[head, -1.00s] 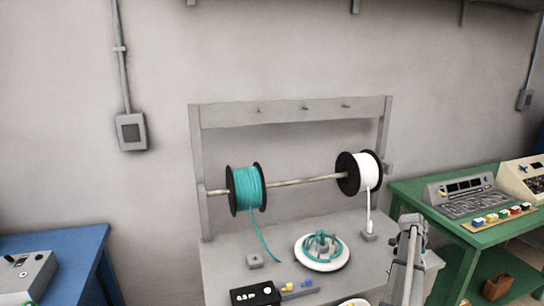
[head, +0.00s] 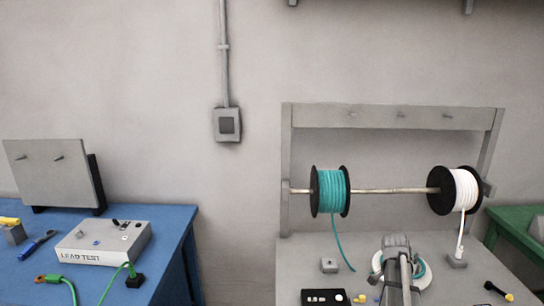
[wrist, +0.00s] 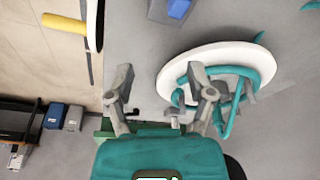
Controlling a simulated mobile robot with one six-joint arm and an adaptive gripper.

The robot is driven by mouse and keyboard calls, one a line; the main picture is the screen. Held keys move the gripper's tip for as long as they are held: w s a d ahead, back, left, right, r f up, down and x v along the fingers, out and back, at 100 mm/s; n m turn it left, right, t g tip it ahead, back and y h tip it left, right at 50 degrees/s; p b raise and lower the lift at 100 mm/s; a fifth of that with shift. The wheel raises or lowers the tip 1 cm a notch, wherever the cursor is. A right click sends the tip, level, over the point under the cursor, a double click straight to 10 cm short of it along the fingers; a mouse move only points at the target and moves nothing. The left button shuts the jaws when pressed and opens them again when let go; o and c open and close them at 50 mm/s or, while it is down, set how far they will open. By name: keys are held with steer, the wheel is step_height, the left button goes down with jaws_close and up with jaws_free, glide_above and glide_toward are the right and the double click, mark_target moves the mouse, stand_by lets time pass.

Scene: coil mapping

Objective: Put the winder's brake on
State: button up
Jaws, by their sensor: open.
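The winder is a white disc (head: 376,262) with a teal cable coil (head: 421,270) on it, standing on the grey bench. In the head view my arm hides much of it. In the wrist view the white disc (wrist: 172,72) and teal coil (wrist: 265,62) lie right of centre, with grey posts inside the coil. My gripper (wrist: 160,82) is open with nothing between its fingers; its right finger overlaps the disc's near edge in the picture. I cannot make out the brake for certain; a small dark hooked part (wrist: 161,113) shows between the fingers.
A teal spool (head: 330,191) and a white spool (head: 456,190) hang on a rod above the bench. A black box (head: 325,297) sits at the front. A blue table (head: 182,222) with a lead test box (head: 103,243) stands left, a green table (head: 517,228) right.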

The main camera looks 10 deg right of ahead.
steer(key=s+a+n+y, duration=0.1)
steer(key=s+a+n, duration=0.2)
steer(key=a, duration=1.6)
steer(key=s+a+n+y, duration=0.2)
steer(key=a+n, duration=1)
steer(key=a, duration=0.7)
steer(key=shift+s+f+n+g, duration=0.2)
steer(key=shift+s+n+g, duration=0.1)
steer(key=shift+s, duration=0.1)
